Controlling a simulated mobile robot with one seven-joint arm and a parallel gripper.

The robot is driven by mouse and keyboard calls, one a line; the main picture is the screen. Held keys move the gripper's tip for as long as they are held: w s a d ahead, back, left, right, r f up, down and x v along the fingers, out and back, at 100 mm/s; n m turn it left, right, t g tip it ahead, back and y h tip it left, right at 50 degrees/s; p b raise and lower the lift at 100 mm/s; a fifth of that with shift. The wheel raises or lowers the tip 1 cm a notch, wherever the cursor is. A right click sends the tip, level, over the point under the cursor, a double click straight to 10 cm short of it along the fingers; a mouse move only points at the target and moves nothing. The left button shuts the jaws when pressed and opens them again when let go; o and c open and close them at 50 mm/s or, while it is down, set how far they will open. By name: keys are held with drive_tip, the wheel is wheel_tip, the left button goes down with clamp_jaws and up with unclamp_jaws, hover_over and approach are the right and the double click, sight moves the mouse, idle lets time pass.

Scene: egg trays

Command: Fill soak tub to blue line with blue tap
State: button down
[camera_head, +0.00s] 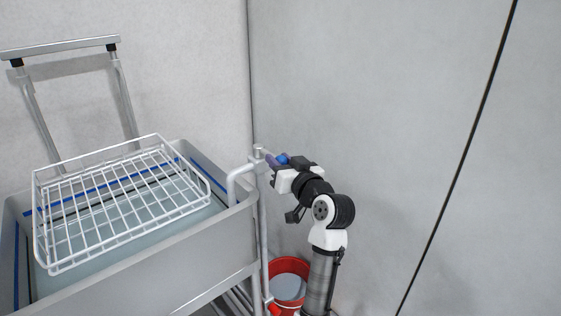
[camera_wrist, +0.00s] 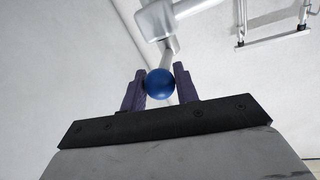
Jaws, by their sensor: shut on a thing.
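The grey soak tub (camera_head: 150,270) stands at the left in the head view, with water (camera_head: 130,240) inside. A blue line (camera_head: 188,162) runs around its inner wall, above a dark line; the water surface looks below the blue line. The blue tap's round knob (camera_head: 283,159) is on a grey standpipe at the tub's right corner, its spout (camera_head: 237,180) bent down over the tub. My gripper (camera_wrist: 159,85) is shut on the blue knob, one purple finger on each side, as the wrist view shows. Whether water runs from the spout cannot be told.
A white wire basket (camera_head: 120,205) sits over the tub. A red bucket (camera_head: 288,268) with a grey inside stands on the floor below, near a small red knob (camera_head: 275,310). A metal push handle (camera_head: 60,47) rises behind the tub. Grey walls close the back and right.

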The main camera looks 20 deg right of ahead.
drive_tip(key=shift+a, duration=0.1)
drive_tip(key=m+h, duration=0.1)
drive_tip(key=a+h+p, duration=0.1)
drive_tip(key=shift+s+a+r+m+h, duration=0.1)
drive_tip(key=shift+s+a+m+h, duration=0.1)
drive_tip(key=shift+m+h, duration=0.2)
drive_tip(key=shift+a+m+h+p, duration=0.3)
drive_tip(key=shift+m+h+p, duration=0.15)
drive_tip(key=shift+h, duration=0.25)
drive_tip(key=shift+a+m+h+p, duration=0.3)
drive_tip(key=shift+m+h, duration=0.15)
drive_tip(key=shift+h, duration=0.25)
drive_tip(key=c, duration=1.1)
unclamp_jaws()
drive_tip(key=shift+s, duration=0.1)
